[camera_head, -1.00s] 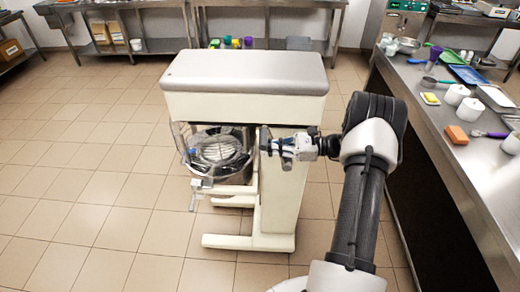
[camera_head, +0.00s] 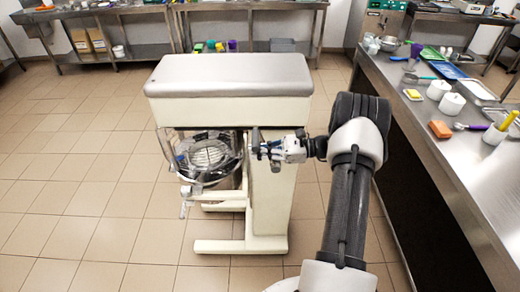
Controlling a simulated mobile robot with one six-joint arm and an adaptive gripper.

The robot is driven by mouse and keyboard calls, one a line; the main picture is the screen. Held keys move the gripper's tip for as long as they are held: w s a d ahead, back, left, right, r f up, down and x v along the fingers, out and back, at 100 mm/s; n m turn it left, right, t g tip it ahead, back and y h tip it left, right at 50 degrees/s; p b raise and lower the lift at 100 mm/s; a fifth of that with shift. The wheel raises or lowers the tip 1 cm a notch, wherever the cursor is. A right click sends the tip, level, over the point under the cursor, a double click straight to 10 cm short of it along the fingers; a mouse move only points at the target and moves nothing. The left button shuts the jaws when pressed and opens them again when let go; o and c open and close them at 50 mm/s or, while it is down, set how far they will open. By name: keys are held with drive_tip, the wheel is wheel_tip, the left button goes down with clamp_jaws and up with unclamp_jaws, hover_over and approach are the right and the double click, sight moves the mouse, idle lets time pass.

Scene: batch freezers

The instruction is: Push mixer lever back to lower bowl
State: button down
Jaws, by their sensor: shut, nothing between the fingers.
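The mixer (camera_head: 230,80) is a large cream floor-standing machine with a grey top, upright in the middle of the view. Its round metal bowl (camera_head: 212,178) sits inside a clear guard (camera_head: 178,150) at the left of the column, with a wire whisk (camera_head: 209,153) in it. A dark upright lever (camera_head: 256,141) shows at the side of the column. My gripper (camera_head: 268,150) is shut and empty, its fingertips right at the lever. I cannot tell whether they touch it.
A long steel counter (camera_head: 450,150) with a sponge, white jars and utensils runs along the right. Steel tables (camera_head: 140,20) stand at the back. The tiled floor (camera_head: 70,170) at the left is clear.

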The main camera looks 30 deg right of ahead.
drive_tip(key=s+d+f, duration=0.3)
drive_tip(key=d+f, duration=0.2)
drive_tip(key=f, duration=0.2)
drive_tip(key=shift+s+d, duration=0.15)
drive_tip(key=shift+s, duration=0.1)
drive_tip(key=shift+r, duration=0.1)
